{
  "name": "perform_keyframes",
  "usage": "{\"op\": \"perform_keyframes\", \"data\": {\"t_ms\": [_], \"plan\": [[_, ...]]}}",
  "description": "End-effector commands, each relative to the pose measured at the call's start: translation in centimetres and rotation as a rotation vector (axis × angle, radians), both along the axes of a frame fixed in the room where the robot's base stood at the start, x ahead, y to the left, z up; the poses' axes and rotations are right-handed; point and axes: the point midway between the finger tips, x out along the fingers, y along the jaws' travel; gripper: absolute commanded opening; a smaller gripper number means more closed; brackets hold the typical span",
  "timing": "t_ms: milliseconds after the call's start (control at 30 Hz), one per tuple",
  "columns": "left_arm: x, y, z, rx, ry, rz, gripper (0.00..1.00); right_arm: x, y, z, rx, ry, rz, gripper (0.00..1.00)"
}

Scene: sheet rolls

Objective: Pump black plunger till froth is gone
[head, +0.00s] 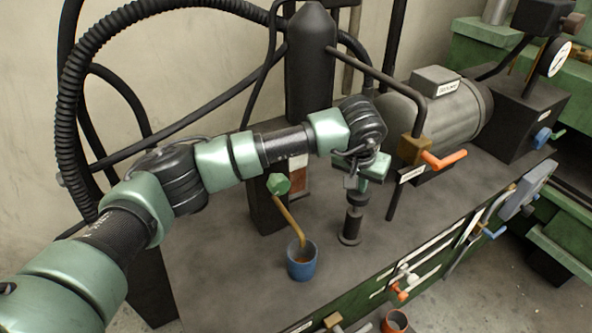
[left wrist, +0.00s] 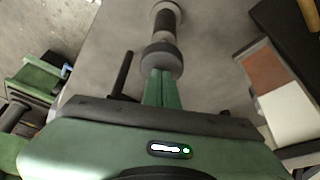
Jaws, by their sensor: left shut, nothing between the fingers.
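The black plunger (head: 351,222) stands upright on the dark bench top, with a wide cap at its upper end. My left gripper (head: 359,188) is over the cap, fingers shut and pointing down. In the left wrist view the green fingertips (left wrist: 159,84) are together, with nothing between them, at the plunger's round cap (left wrist: 161,59); I cannot tell whether they touch it. A panel on the black column has a white part (head: 299,160) above a reddish-brown part (head: 298,183); I cannot tell whether the white is froth. My right gripper is not in view.
A blue cup (head: 302,262) with brown contents stands under a brass spout (head: 291,222) left of the plunger. A black pipe with an orange-handled valve (head: 443,159) is to the right, before a grey motor (head: 440,105). The bench front edge is near.

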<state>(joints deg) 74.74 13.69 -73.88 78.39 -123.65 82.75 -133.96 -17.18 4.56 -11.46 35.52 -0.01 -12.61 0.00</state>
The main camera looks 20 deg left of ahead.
Motion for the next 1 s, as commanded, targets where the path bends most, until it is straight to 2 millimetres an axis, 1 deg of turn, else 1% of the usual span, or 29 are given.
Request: {"op": "perform_keyframes", "data": {"t_ms": [33, 667, 700, 867, 1000], "plan": [[0.0, 0.0, -0.6, 0.001, 0.0, 0.0, 0.0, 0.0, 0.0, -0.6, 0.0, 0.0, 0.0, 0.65], [-0.1, 0.1, -4.7, 0.003, 0.004, 0.002, 0.0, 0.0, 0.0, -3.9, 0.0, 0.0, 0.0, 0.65], [-0.1, 0.1, -4.4, 0.003, 0.004, 0.002, 0.0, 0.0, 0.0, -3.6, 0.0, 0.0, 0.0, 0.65], [-0.1, 0.1, -4.3, 0.004, 0.006, 0.002, 0.0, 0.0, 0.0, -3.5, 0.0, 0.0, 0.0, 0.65], [-0.1, 0.1, -3.5, 0.005, 0.005, 0.002, 0.0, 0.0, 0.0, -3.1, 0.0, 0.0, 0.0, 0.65]]}}
